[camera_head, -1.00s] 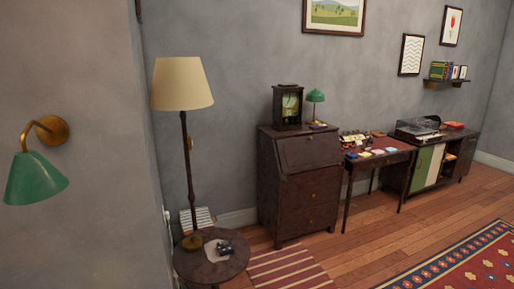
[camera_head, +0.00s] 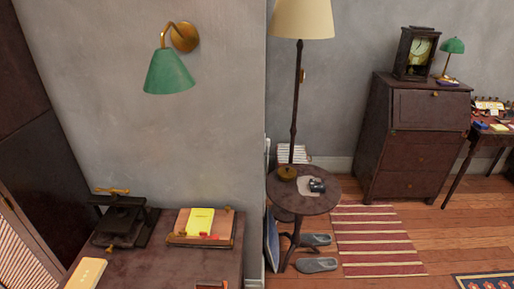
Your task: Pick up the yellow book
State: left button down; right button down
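A small bright yellow book (camera_head: 200,221) lies flat on a brown board or larger book (camera_head: 178,239) at the right end of a dark table. A reddish strip lies across or beside its lower edge. A paler yellow, book-like item (camera_head: 86,274) lies at the table's front left, partly cut off by the picture's bottom edge. Small purple and yellow items on the far desk (camera_head: 490,126) are too small to tell apart. Neither of my grippers is in view.
A dark press with a brass handle (camera_head: 120,218) stands on the dark table (camera_head: 165,270). A green wall lamp (camera_head: 170,72) hangs above. To the right are a round side table (camera_head: 320,203), slippers (camera_head: 317,265), a striped rug (camera_head: 378,240) and a bureau (camera_head: 415,145).

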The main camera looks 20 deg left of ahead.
aim_at(200, 220)
jog(key=u, duration=1.2)
jog(key=j, duration=0.1)
